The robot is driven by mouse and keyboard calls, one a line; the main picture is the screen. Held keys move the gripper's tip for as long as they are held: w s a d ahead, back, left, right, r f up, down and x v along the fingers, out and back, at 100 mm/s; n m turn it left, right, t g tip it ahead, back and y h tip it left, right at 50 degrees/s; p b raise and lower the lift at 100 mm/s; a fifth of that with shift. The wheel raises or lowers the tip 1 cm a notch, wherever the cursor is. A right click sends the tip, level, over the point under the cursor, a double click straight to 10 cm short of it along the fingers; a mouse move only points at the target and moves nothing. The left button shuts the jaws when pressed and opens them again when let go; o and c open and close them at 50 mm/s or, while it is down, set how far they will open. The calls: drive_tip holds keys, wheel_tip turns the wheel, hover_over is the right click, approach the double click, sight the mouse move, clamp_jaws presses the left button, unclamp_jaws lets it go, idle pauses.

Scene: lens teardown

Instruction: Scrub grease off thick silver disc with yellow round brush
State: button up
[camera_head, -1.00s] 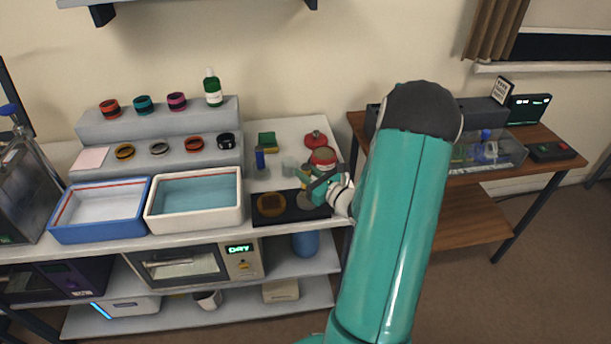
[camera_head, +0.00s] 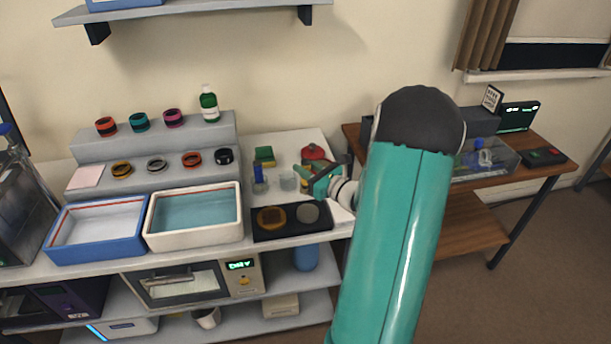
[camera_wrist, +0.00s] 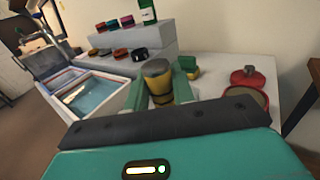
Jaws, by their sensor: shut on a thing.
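My gripper (camera_head: 320,182) is raised over the back of the bench top, behind the black mat. In the wrist view my gripper (camera_wrist: 161,85) is shut on the yellow round brush (camera_wrist: 160,90), a yellow cylinder with a grey-brown top, between its two teal fingers. In the head view the brush (camera_head: 305,185) is mostly hidden by the gripper. A grey disc, which looks like the thick silver disc (camera_head: 307,213), lies flat on the right of the black mat (camera_head: 289,232). The brush is apart from it. I cannot tell whether grease is on it.
A brown-orange round piece (camera_head: 271,217) lies on the mat's left. White (camera_head: 193,240) and blue (camera_head: 97,250) basins stand left of it. A red-lidded tin (camera_head: 312,152), a green-yellow sponge (camera_head: 264,156) and a blue-topped tool (camera_head: 259,175) stand behind. Stepped shelves (camera_head: 155,130) hold several rings.

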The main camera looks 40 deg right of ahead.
drive_tip(key=shift+r, duration=1.35)
